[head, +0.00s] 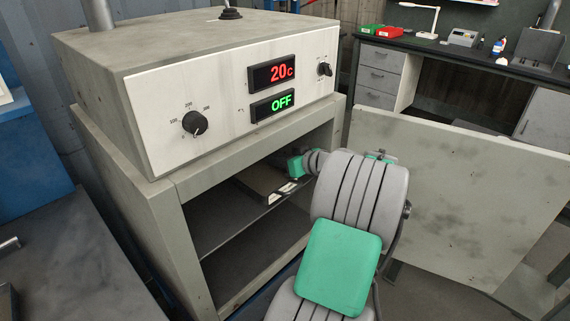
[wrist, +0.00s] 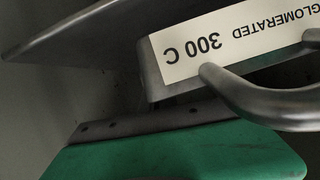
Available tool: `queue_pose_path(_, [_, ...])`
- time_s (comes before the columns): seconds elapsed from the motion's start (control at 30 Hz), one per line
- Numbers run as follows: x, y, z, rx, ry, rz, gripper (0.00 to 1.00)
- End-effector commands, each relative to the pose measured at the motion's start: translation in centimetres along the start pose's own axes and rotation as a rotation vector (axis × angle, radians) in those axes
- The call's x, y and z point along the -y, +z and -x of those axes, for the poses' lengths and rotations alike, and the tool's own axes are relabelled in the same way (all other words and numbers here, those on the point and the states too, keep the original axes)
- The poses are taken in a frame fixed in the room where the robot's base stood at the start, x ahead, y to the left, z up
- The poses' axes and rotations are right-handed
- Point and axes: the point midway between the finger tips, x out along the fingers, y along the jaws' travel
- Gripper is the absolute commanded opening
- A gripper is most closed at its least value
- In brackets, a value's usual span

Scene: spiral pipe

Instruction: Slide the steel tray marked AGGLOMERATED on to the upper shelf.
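The steel tray (head: 258,182) is inside the open oven (head: 165,205), with its white label (head: 281,193) facing out. In the wrist view the label (wrist: 214,46) appears upside down and partly cut off, reading "GLOMERATED 300 C". A curved metal handle (wrist: 262,101) stands out from the tray front. The upper shelf (head: 232,212) lies under the tray; I cannot tell whether the whole tray rests on it. My gripper (head: 297,166) is at the tray's front, by the handle. Its green part fills the bottom of the wrist view. The fingertips and any grip on the handle are hidden.
The oven door (head: 465,190) stands open to the right, close to my arm. The space below the shelf looks empty. The oven panel (head: 235,95) shows 20c and OFF. A dark workbench (head: 440,50) with drawers stands behind. A dark surface (head: 75,255) is at left.

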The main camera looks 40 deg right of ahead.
Motion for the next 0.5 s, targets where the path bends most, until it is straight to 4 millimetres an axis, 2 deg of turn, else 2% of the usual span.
queue_pose_path(0.2, [0.1, -0.9, -2.3, -0.001, -0.002, 0.003, 0.0])
queue_pose_path(0.5, [-0.1, -0.6, -5.4, -0.003, -0.001, 0.002, 0.0])
